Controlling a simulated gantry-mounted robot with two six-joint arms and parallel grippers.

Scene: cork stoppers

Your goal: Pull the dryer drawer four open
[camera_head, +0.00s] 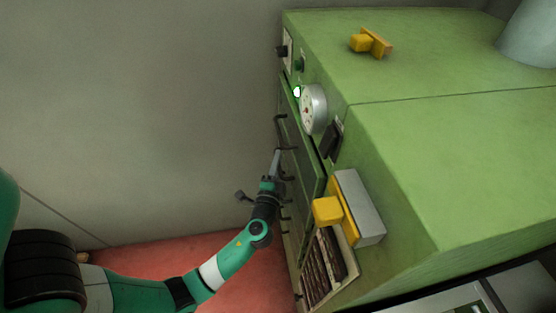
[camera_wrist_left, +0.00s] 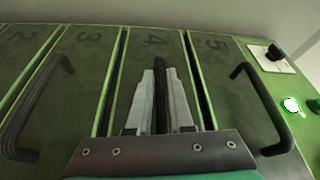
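The dryer (camera_head: 420,160) is a green cabinet with a column of drawers on its left-facing front in the head view. In the left wrist view drawer four (camera_wrist_left: 152,42) is in the middle, a dark green panel marked 4, with dark gaps along both sides. Its dark bar handle (camera_wrist_left: 160,92) lies between the two grey fingers of my left gripper (camera_wrist_left: 160,72), which appear closed against it. In the head view my left gripper (camera_head: 276,158) is at the drawer fronts. Drawer four shows no clear pull-out there. My right gripper is out of view.
Handles of drawer three (camera_wrist_left: 40,105) and drawer five (camera_wrist_left: 265,108) stand out on either side. A round gauge (camera_head: 314,108), a yellow-and-grey block (camera_head: 360,208) and a slatted opening (camera_head: 322,268) are on the dryer. Floor left of the drawers looks clear.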

